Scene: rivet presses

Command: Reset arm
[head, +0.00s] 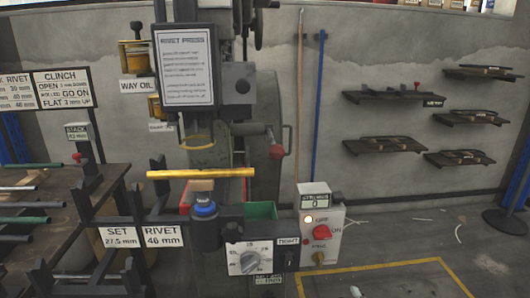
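Neither of my grippers nor my arms shows in the head view. The rivet press (235,105) stands in the middle, with a printed sign (186,68) on its front. A lever with a red ball knob (277,151) sticks out on its right side. A yellow bar (201,173) lies level across the front of the press, above a blue cylindrical part (205,210). A white control box (320,235) has a red button (322,232), an OFF lamp that looks lit, and a counter (314,203) reading 0. A dial (249,258) sits left of it.
A dark table (55,197) with several rods and racks stands at the left, below a CLINCH sign (62,88). Wall shelves (392,94) hold parts at the right.

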